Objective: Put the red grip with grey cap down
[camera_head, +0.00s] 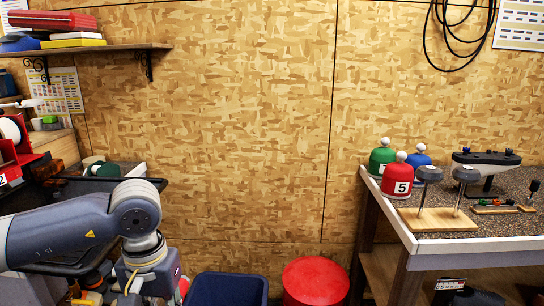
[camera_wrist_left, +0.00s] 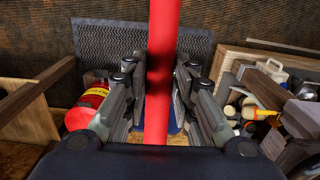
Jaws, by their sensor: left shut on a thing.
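The red grip (camera_wrist_left: 163,25) is a long, smooth red tube in the left wrist view. It runs upright through the middle of the picture and out of its top edge. My left gripper (camera_wrist_left: 158,78) is shut on it, with a finger on each side. The lower part of the tube passes behind the gripper's dark body, and no grey cap shows. In the head view my left arm comes in at the lower left, and its fingers and the grip are out of that picture. My right gripper is in neither view.
A workbench (camera_head: 483,246) at the right holds numbered green, blue and red domed things and a wooden stand (camera_head: 437,220). A blue bin (camera_head: 228,288) and a round red stool (camera_head: 315,282) stand low in the middle. A ribbed dark mat (camera_wrist_left: 118,38) lies behind the grip.

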